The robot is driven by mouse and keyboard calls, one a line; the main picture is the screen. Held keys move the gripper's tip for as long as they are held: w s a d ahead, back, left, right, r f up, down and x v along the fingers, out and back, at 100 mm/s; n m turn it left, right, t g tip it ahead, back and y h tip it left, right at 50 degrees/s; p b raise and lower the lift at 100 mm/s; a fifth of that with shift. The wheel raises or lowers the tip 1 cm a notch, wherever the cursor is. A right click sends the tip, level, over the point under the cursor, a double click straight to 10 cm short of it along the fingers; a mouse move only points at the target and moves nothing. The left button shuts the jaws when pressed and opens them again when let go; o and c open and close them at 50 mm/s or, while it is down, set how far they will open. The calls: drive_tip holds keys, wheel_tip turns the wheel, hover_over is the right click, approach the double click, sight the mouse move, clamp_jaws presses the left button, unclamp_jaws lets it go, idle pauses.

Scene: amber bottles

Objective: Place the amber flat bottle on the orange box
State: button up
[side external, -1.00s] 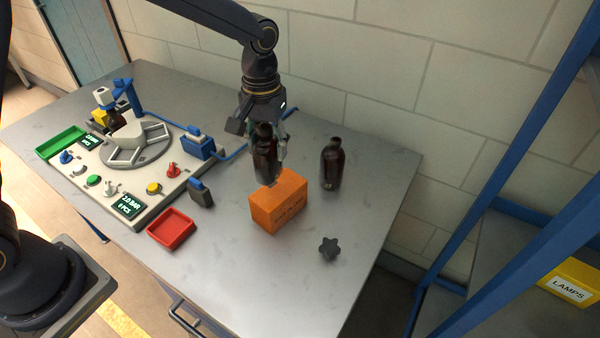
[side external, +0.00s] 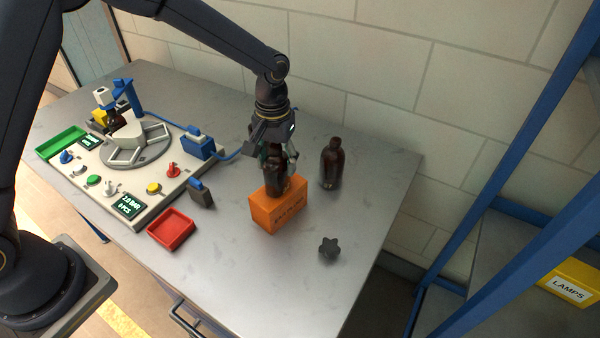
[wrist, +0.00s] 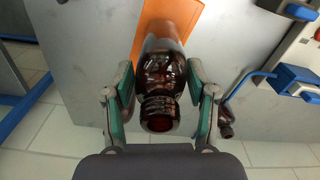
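The amber flat bottle (side external: 275,180) is upright between the fingers of my gripper (side external: 277,160), over the orange box (side external: 282,211). Its lower end appears at the box top in the side view; I cannot tell whether it touches. In the wrist view the bottle (wrist: 160,80) shows its open neck towards the camera, with the green-padded fingers of my gripper (wrist: 160,88) closed on both its sides. The orange box (wrist: 184,15) shows behind it.
A second dark bottle (side external: 332,163) stands on the table right of the box. A black star knob (side external: 328,247) lies in front, and a red tray (side external: 172,229) is to the left. A control panel (side external: 130,165) fills the table's left. The front right is mostly clear.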

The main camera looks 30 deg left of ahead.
drive_tip(key=shift+o, duration=1.3)
wheel_tip(320, 180, up, 12)
drive_tip(key=shift+r, duration=0.1)
drive_tip(key=s+a+r+m+t, duration=0.1)
drive_tip(key=s+a+r+t, duration=0.2)
drive_tip(key=s+a+r, duration=0.7)
drive_tip(key=s+a+f+t, duration=0.1)
drive_tip(key=s+a, duration=0.1)
drive_tip(key=s, duration=0.4)
drive_tip(key=s+a+f+m+t, duration=0.1)
drive_tip(key=s+a+f, duration=0.1)
drive_tip(key=s, duration=0.5)
drive_tip(key=shift+m+t, duration=0.3)
